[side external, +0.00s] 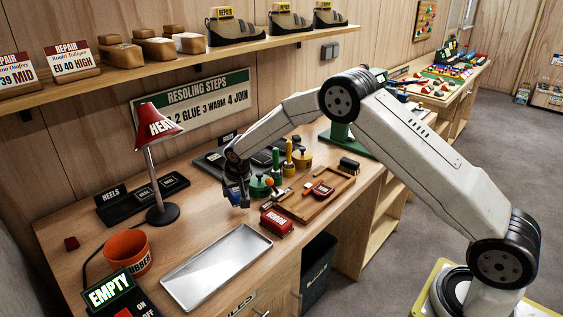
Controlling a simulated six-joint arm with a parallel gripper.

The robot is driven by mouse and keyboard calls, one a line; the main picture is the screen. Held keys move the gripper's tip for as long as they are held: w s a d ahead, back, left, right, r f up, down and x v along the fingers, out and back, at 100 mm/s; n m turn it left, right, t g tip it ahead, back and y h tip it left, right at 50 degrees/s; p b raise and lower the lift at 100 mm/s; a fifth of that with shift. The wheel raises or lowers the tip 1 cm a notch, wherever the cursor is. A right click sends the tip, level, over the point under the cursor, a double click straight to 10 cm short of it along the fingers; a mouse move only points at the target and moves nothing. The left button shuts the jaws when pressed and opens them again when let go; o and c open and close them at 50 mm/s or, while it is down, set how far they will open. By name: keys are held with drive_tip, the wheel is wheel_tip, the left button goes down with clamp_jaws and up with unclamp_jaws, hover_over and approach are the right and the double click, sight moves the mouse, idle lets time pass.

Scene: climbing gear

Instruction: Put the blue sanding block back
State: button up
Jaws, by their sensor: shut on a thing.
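My gripper (239,195) points down over the bench, left of the wooden tray. It is shut on a small dark bluish block, which I take to be the blue sanding block; the dark fingers hide most of it. I cannot tell whether the block touches the bench. A red block with white lettering (276,223) stands at the tray's near left corner, a little right of and nearer than my gripper. The wooden tray (300,216) holds a red-and-white tool and other small items.
An empty metal tray (215,267) lies in front, with an orange bucket (127,252) to its left. A red lamp (158,130) stands left of my gripper. Green and yellow bottles (282,165) stand close behind right. A dark brush-like block (349,166) sits beyond the wooden tray.

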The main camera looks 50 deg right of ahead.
drive_tip(key=shift+w+f, duration=0.3)
drive_tip(key=shift+f, duration=1.5)
drive_tip(key=shift+f, duration=0.15)
drive_tip(key=o, duration=1)
drive_tip(key=shift+v, duration=6.15)
